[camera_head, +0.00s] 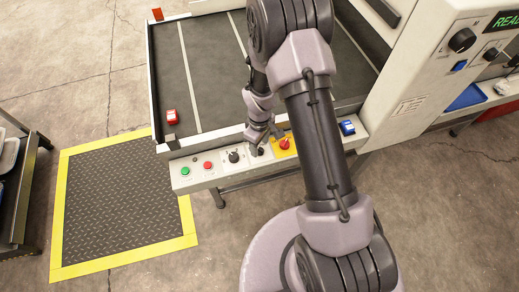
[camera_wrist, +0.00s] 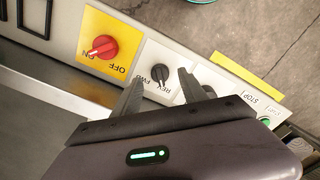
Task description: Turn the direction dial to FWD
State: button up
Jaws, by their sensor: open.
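The direction dial (camera_wrist: 160,73) is a black knob on a white plate, with FWD and REV lettering beside it in the wrist view. Which mark its pointer faces is too small to tell. My gripper (camera_wrist: 161,76) is open, one finger on each side of the dial's near side. No grip on it shows, and I cannot tell whether a finger touches it. In the head view my gripper (camera_head: 258,141) is down at the front control panel (camera_head: 216,179), and it partly hides the dial.
A red switch (camera_wrist: 102,47) on a yellow ON/OFF plate sits left of the dial in the wrist view. In the head view, another black knob (camera_head: 233,157), a red button (camera_head: 208,165) and a green button (camera_head: 185,171) lie left along the panel. A blue item (camera_head: 347,127) is right.

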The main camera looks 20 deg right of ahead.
jog(key=shift+f, duration=1)
jog(key=shift+c, duration=0.4)
grip_shut()
